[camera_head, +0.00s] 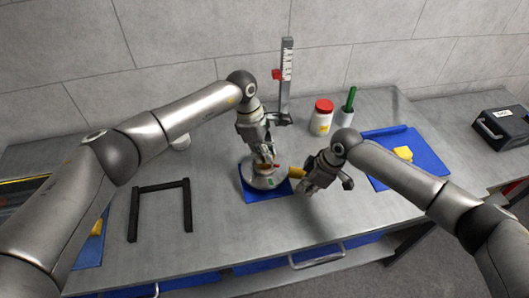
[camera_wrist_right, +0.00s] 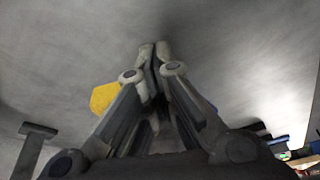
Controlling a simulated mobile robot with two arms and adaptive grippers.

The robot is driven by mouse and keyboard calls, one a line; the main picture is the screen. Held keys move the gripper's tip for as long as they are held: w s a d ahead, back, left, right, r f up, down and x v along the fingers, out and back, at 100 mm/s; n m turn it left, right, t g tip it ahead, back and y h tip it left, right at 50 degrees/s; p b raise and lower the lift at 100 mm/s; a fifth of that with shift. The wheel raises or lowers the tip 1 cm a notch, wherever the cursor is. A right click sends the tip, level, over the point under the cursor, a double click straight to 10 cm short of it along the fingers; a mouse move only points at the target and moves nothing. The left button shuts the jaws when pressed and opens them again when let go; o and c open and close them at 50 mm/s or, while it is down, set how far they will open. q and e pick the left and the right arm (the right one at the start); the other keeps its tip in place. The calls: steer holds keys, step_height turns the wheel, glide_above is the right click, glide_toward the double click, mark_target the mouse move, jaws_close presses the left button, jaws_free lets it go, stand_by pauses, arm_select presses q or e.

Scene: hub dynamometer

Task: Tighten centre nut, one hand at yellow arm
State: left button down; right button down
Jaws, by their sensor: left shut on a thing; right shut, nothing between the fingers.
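The hub dynamometer (camera_head: 262,181), a pale round body with a small green mark, sits on a blue mat (camera_head: 256,195) at mid-table. Its yellow arm (camera_head: 297,172) sticks out to the right; a yellow piece also shows left of the fingers in the right wrist view (camera_wrist_right: 103,97). My left gripper (camera_head: 266,160) points down over the hub's middle and is shut on a part there, seemingly the centre nut, which the fingers hide. My right gripper (camera_head: 306,188) is shut and empty, close beside the yellow arm's outer end. In the right wrist view its fingertips (camera_wrist_right: 153,50) meet.
A ruler stand (camera_head: 286,75) with a red slider rises behind the hub. A red-lidded jar (camera_head: 322,117) and a green-handled tool (camera_head: 349,100) stand at the back. A black frame (camera_head: 160,187) lies left. A blue tray (camera_head: 383,141) holds a yellow piece. The front table is clear.

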arm_select(q)
steer(key=shift+f, duration=0.1)
arm_select(e)
steer(key=shift+w, duration=0.1)
arm_select(q)
steer(key=shift+s, duration=0.1)
arm_select(e)
steer(key=shift+w+d, duration=0.2)
steer(key=shift+w, duration=1.25)
steer(key=shift+w, duration=0.1)
steer(key=shift+w+a, duration=0.1)
steer(key=shift+w, duration=1.3)
steer(key=shift+w+a, duration=0.3)
steer(key=shift+w, duration=0.4)
steer(key=shift+w+a, duration=0.25)
steer(key=shift+w, duration=0.45)
